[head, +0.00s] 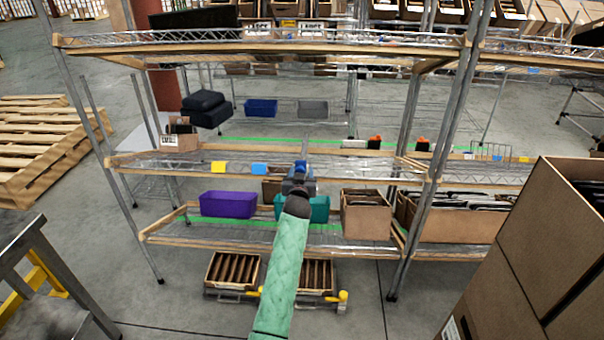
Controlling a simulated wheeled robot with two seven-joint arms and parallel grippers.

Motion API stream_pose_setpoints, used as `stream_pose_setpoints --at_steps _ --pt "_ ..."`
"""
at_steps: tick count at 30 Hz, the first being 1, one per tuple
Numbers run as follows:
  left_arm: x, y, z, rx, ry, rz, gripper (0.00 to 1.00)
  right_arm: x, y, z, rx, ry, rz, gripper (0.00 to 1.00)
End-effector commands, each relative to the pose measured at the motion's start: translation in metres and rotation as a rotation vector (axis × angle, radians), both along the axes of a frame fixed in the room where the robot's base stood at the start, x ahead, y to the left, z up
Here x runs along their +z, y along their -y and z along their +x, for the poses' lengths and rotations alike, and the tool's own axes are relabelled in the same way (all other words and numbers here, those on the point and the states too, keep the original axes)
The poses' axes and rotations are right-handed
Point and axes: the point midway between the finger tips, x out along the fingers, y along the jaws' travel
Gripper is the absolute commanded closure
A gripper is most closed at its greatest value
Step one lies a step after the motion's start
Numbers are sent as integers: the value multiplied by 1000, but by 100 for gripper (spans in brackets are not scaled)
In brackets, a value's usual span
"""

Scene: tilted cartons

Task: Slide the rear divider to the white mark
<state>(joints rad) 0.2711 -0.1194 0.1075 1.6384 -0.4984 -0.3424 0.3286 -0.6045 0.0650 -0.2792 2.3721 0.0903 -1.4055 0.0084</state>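My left gripper (301,168) is at the middle shelf's front edge, at the end of an arm in a green sleeve. It is small and seen from behind, so I cannot tell whether its fingers are open or shut. A thin grey upright piece shows just beyond it; I cannot tell whether this is a divider or part of the gripper. I cannot make out the rear divider or a white mark for certain. The middle shelf (340,169) has yellow and blue tags on its front edge. My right gripper is not in view.
A purple bin (228,205), a teal bin (318,208) partly behind my arm, and a carton (366,214) stand on the lower shelf. Slatted cartons (232,270) sit below. Large stacked cartons (548,250) block the right. A metal-framed table (40,262) stands left.

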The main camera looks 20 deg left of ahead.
Motion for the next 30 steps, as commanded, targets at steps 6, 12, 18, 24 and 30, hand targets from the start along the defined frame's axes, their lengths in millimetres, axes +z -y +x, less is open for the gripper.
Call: stream_pose_setpoints --at_steps 6,12,18,24,30 --pt "-2 6 -26 -1 0 -1 51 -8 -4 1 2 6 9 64" --pt "-3 14 -54 -1 -1 -1 51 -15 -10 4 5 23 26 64" --pt "-1 18 -71 -2 0 0 51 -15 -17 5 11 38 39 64" --pt "-1 19 -73 -2 0 0 51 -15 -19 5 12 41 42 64" --pt "-1 19 -73 -2 0 0 51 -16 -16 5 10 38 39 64"
